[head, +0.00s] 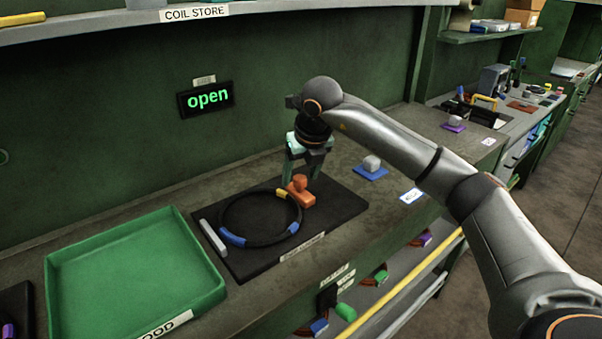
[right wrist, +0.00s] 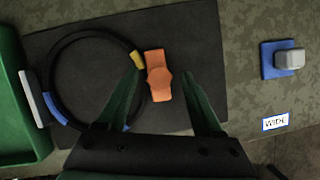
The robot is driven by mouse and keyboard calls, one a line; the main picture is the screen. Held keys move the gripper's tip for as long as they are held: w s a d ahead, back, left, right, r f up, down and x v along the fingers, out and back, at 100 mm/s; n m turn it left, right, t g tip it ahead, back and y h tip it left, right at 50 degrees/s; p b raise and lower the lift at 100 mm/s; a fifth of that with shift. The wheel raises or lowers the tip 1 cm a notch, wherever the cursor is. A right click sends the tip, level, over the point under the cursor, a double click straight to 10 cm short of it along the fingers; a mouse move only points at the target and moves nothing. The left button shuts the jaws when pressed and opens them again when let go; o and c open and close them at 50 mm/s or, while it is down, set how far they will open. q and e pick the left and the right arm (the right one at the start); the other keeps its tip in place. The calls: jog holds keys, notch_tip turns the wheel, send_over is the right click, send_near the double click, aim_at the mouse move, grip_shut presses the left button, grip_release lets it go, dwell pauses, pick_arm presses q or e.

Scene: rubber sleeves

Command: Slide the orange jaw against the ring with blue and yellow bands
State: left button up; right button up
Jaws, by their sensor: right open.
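The ring (head: 224,206) is black with blue and yellow bands and lies flat on a dark mat (head: 341,200). It also shows in the right wrist view (right wrist: 61,61). The orange jaw (head: 302,194), a block with a knob on top, stands at the ring's right side, touching it or very close. In the right wrist view the orange jaw (right wrist: 159,80) lies between the fingers of my right gripper (right wrist: 166,85). These fingers are open, with a gap on each side of the knob. My right gripper (head: 301,176) is above the jaw in the head view. My left gripper is not in view.
A pale grey bar (head: 212,238) lies on the mat at the ring's left. A green tray (head: 206,247) stands further left. A grey knob on a blue plate (head: 370,171) and a small label card (head: 411,196) are to the right. A lit sign reads "open" (head: 207,98).

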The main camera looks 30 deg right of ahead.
jog(key=v, duration=1.2)
jog(key=shift+r, duration=0.3)
jog(key=shift+s+f, duration=0.1)
